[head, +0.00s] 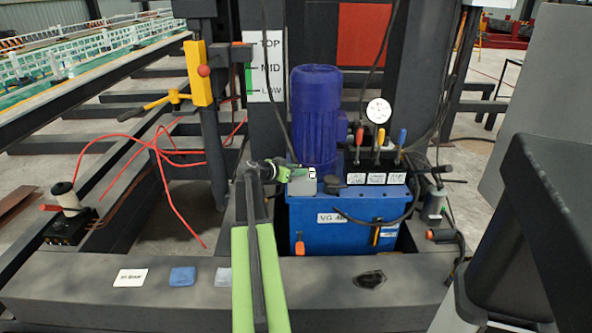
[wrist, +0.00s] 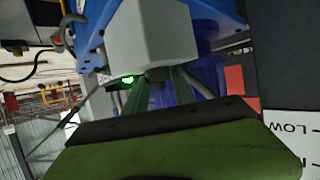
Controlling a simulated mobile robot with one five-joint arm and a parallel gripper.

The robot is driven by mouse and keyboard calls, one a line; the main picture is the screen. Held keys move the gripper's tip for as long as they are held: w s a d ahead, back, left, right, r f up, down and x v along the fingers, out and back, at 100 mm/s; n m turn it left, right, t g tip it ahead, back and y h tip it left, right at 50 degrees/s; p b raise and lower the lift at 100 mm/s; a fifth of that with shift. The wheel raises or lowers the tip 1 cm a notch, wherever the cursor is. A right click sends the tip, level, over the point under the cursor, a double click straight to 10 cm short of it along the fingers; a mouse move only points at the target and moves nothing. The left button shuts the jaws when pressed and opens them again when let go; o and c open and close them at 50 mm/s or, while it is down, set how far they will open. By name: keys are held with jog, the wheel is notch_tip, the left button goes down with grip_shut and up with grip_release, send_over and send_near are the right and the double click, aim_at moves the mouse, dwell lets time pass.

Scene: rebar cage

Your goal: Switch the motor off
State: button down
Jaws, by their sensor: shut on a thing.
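The blue motor (head: 317,115) stands upright on the blue power unit tank (head: 330,228). A light grey switch box (head: 302,186) sits at the motor's lower left, with a small green light lit on its face. The box (wrist: 150,38) fills the upper middle of the wrist view, its green light (wrist: 128,79) at its lower edge. A small dark knob (wrist: 157,76) projects from the box. My gripper (head: 279,172) reaches the box from the left and is shut on the knob. The fingers partly hide the knob, and its setting cannot be read.
Several coloured levers (head: 379,138) and a round gauge (head: 378,110) stand right of the motor.

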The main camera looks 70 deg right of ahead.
jog(key=shift+w+a+n+t, duration=0.15)
jog(key=shift+a+n+t, duration=0.15)
jog(key=shift+n+t, duration=0.5)
jog(key=n+t+h, duration=0.1)
jog(key=n+t, duration=0.1)
jog(key=shift+s+t, duration=0.2)
jog(key=shift+t, duration=0.2)
jog(key=n+t, duration=0.4)
jog(key=t, duration=0.1)
jog(key=shift+s+d+n+y, duration=0.15)
jog(key=shift+s+n+y, duration=0.15)
jog(key=shift+n+y, duration=0.1)
jog(key=n+t+y, duration=0.1)
jog(key=n+t, duration=0.1)
jog(key=n+t+y, duration=0.1)
jog(key=n+t, duration=0.1)
jog(key=n+t+y, duration=0.2)
jog(key=shift+s+d+t, duration=0.3)
jog(key=shift+d, duration=0.1)
jog(key=n+t+y, duration=0.1)
jog(key=n+y, duration=0.1)
jog(key=shift+n+t+y, duration=0.3)
jog(key=shift+n, duration=0.1)
jog(key=shift+n+y, duration=0.3)
jog(key=shift+y, duration=0.1)
jog(key=shift+a, duration=0.1)
